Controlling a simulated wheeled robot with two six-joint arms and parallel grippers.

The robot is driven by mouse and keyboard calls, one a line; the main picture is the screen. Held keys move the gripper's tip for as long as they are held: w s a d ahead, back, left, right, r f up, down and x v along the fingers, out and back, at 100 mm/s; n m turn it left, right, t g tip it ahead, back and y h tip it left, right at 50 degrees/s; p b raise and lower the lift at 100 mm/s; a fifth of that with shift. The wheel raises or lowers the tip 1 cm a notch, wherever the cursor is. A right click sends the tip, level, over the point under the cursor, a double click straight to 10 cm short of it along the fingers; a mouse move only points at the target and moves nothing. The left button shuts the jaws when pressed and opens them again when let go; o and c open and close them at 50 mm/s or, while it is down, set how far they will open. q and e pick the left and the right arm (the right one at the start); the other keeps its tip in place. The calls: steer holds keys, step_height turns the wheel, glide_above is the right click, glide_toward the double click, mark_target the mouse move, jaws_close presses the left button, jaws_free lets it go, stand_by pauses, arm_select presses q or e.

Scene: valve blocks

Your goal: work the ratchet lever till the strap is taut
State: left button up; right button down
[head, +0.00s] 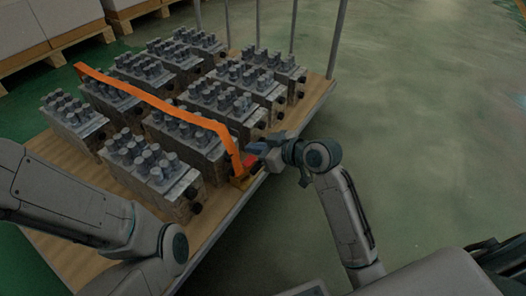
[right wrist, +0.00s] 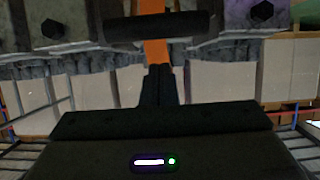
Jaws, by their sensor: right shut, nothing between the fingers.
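The orange strap (head: 160,103) runs over the valve blocks (head: 153,165) and down the cart's right side. Its lower end meets the ratchet (head: 241,180), which has a small red part (head: 250,161) beside my right gripper (head: 257,149). In the right wrist view the fingers (right wrist: 158,84) are shut and empty, pointing at the orange strap (right wrist: 155,48). A dark crossbar (right wrist: 160,27) lies across the strap just beyond the fingertips; I cannot tell if they touch. The lever's exact angle is unclear. My left arm enters from the left, its gripper out of view.
The blocks stand in rows on a wooden-topped cart (head: 57,236) with upright posts (head: 293,27). Wooden pallets with pale boxes (head: 60,18) stand at the back left. The green floor (head: 430,130) to the right is clear.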

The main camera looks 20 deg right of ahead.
steer(key=shift+s+d+f+b, duration=0.3)
steer(key=shift+s+f, duration=0.05)
steer(key=shift+f, duration=0.2)
steer(key=shift+s+d+f+b, duration=0.3)
steer(key=shift+s+f, duration=0.05)
steer(key=shift+f, duration=0.2)
steer(key=shift+s, duration=0.1)
steer(key=s+d+f+t+b, duration=0.1)
steer(key=s+d+f+b, duration=0.3)
steer(key=f, duration=0.5)
steer(key=shift+s+d+y, duration=0.2)
steer(key=shift+s+y, duration=0.2)
steer(key=shift+s, duration=0.4)
